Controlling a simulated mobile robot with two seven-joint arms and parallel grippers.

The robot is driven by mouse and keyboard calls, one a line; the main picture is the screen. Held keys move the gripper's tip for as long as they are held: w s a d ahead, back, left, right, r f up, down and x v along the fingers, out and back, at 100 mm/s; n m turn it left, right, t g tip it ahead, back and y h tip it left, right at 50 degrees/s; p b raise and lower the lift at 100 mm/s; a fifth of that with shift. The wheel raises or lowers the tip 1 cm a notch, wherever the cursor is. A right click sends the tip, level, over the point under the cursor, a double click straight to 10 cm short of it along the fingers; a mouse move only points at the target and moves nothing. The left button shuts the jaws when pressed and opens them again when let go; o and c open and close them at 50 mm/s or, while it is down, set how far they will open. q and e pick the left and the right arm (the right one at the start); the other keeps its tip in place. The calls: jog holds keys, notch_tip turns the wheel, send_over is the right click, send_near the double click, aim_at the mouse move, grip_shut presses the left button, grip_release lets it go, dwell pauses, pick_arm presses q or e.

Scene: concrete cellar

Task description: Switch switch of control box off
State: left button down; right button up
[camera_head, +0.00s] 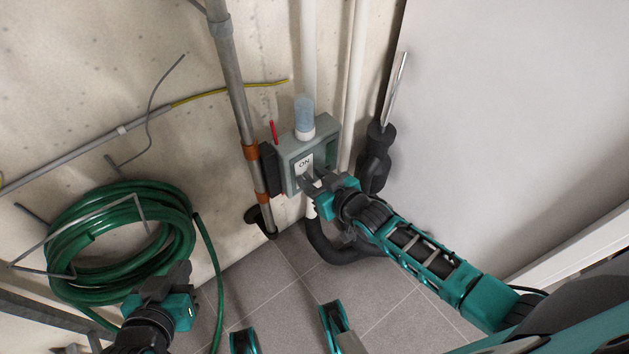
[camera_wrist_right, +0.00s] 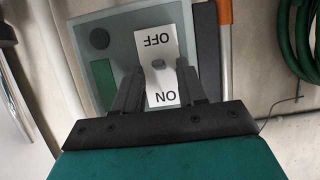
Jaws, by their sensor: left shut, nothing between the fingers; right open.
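The grey control box (camera_head: 297,151) is fixed to the wall in the middle of the head view. Its white switch (camera_head: 304,163) shows the word ON. In the right wrist view the switch (camera_wrist_right: 157,62) shows both OFF and ON, upside down. My right gripper (camera_head: 311,181) is open at the front of the box, its fingers hiding the lower switch in the head view. In the right wrist view its two fingers (camera_wrist_right: 160,82) stand on either side of the switch; I cannot tell whether they touch it. My left gripper (camera_head: 173,277) is shut and empty at the lower left, away from the box.
A green hose (camera_head: 177,222) hangs coiled on a wall rack at left. The tiled floor (camera_head: 262,285) below is mostly clear.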

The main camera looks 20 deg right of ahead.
grip_shut()
dwell(0.3)
jog(key=shift+f+b, duration=0.25)
jog(key=shift+b, duration=0.1)
jog(key=shift+f+t+b, duration=0.1)
jog(key=shift+t+b, duration=0.4)
grip_release()
jog(key=shift+s, duration=0.1)
